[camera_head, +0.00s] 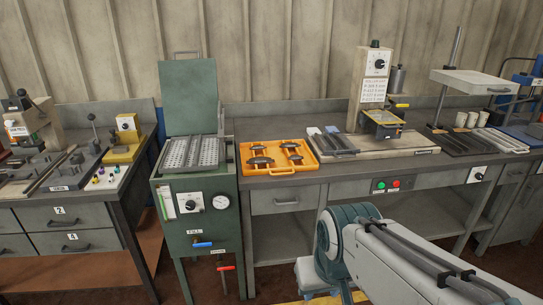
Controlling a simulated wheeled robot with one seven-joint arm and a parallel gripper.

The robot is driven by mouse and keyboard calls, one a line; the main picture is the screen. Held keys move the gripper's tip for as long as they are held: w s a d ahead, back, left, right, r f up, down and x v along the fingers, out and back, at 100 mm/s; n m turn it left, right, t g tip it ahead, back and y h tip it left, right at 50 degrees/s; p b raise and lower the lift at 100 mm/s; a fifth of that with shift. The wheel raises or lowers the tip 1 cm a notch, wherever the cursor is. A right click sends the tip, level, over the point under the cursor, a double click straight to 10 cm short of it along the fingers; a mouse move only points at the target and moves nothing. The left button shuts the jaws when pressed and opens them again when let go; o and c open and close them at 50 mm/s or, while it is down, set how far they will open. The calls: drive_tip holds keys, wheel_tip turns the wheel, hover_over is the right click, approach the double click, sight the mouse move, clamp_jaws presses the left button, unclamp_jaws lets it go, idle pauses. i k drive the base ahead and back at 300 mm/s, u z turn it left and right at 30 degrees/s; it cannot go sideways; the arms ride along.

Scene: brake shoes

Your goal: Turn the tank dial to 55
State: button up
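The green tank (196,250) stands left of centre with its lid (188,95) raised. On its front panel is a tank dial (190,204), a dark knob on a white plate. The knob's pointer and the scale figures are too small to read. To its right is a round white gauge (221,202), also too small to read. A part of my arm reaches in from the lower right, well to the right of the tank and apart from it. My gripper cannot be made out in this view.
A blue-handled valve (202,244) and a red-handled valve (226,268) stick out below the dial. An orange tray (277,169) with several dark parts lies on the bench to the right. Another dial (379,64) is on the upright machine. The tank front is unobstructed.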

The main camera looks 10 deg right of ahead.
sight(190, 205)
drive_tip(key=z, duration=0.3)
drive_tip(key=i, duration=1.05)
drive_tip(key=u, duration=0.3)
